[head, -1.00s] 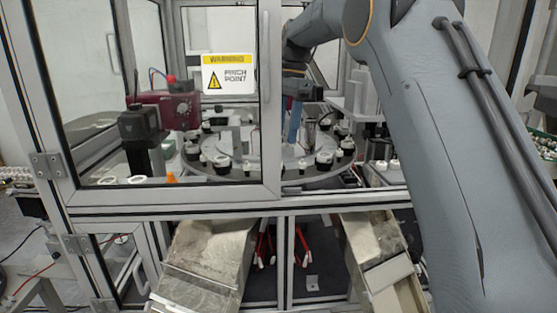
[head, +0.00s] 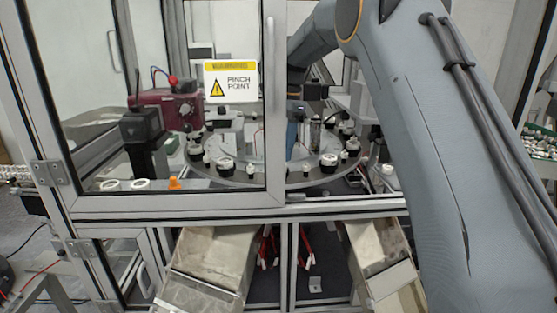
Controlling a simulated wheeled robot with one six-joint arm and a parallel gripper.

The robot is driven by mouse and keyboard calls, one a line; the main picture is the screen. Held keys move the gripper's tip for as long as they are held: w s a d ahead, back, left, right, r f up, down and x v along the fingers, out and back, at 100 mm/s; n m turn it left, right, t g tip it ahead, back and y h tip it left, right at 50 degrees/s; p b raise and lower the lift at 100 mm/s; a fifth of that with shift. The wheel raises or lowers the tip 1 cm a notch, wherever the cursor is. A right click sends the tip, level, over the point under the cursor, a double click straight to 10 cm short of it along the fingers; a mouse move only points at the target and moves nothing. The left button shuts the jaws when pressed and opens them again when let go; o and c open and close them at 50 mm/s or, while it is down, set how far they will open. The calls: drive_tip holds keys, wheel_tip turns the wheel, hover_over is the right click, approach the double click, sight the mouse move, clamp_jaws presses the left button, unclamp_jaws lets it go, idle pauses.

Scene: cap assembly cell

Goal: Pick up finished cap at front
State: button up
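The round dial table (head: 285,180) sits inside the guarded cell and carries several small black-and-white caps around its rim. At its front are a cap with a black base and white top (head: 225,163), another seen through the door glass (head: 249,169), and a similar one at the right (head: 328,161). I cannot tell which one is the finished cap. My gripper (head: 292,134) reaches in through the open right side, over the dial's middle, behind the front caps. Only a blue strip of its finger shows beside the door frame; its tips and opening are hidden.
The glass door (head: 274,100) with a pinch point sign (head: 231,81) covers the left half. A maroon unit (head: 165,108) and a black post (head: 143,140) stand inside at left. Two chutes (head: 210,255) (head: 383,255) slope out below. An orange piece (head: 174,183) lies near the front sill.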

drive_tip(key=shift+a+f+p, duration=0.2)
drive_tip(key=shift+f+p, duration=0.15)
drive_tip(key=shift+f, duration=0.75)
drive_tip(key=shift+s, duration=0.1)
drive_tip(key=c, duration=0.8)
drive_tip(key=shift+r, duration=0.1)
drive_tip(key=shift+c, duration=0.2)
